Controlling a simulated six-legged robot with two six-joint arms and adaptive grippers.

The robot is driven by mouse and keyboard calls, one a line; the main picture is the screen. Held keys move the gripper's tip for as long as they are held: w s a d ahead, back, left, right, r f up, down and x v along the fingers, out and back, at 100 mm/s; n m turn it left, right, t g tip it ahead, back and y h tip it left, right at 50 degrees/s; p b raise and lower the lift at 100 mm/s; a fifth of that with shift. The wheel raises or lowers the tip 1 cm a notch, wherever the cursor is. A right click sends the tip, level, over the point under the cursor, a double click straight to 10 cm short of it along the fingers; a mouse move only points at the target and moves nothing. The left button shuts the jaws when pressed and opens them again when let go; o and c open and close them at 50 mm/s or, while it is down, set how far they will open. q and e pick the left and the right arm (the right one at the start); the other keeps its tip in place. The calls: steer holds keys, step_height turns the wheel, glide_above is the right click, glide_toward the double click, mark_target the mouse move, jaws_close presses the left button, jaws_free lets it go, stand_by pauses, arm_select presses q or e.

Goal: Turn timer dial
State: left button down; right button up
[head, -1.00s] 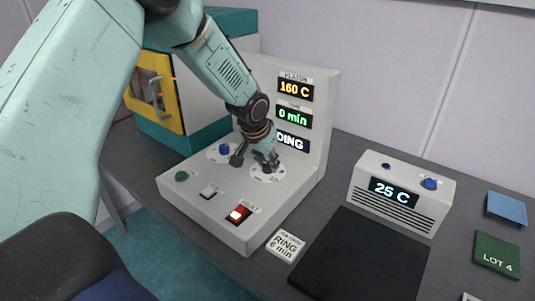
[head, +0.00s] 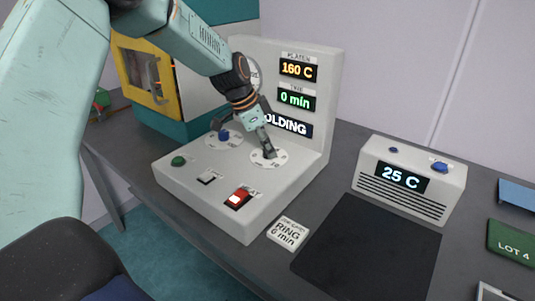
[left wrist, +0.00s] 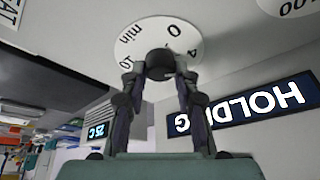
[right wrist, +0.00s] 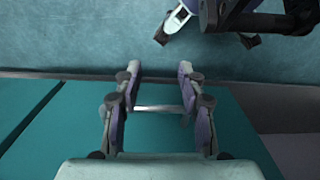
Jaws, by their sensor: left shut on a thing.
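The timer dial is a white disc (head: 282,158) marked "min" on top of the grey rheometer console (head: 180,195); it also shows in the left wrist view (left wrist: 128,48). My left gripper (head: 268,150) reaches down onto it from the upper left. In the left wrist view the two fingers are shut on the dial's dark knob (left wrist: 160,62), one on each side. The time display (head: 295,98) reads 0 min. My right gripper (right wrist: 159,80) shows only in its wrist view, open and empty, its fingers well apart.
A blue knob (head: 224,136) on a second disc stands just left of the timer dial. A green button (head: 178,161), a grey switch (head: 210,177) and a lit red switch (head: 238,198) lie in front. A 25 C unit (head: 405,190) and black mat (head: 365,245) stand right.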

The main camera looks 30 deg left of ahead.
arm_select(q)
steer(key=m+g+h+b, duration=0.1)
steer(key=m, duration=0.3)
steer(key=shift+w+a+m, duration=0.1)
steer(key=shift+w+m, duration=0.05)
steer(key=shift+m, duration=0.15)
steer(key=m+g, duration=0.1)
steer(key=m, duration=0.1)
steer(key=m+g, duration=0.1)
steer(key=m, duration=0.2)
steer(key=shift+w+h+p, duration=0.1)
steer(key=shift+h+p, duration=0.2)
steer(key=shift+h, duration=0.1)
steer(key=shift+m+g, duration=0.3)
steer(key=shift+m, duration=0.1)
steer(key=c, duration=1)
jaws_free()
steer(key=v, duration=1.2)
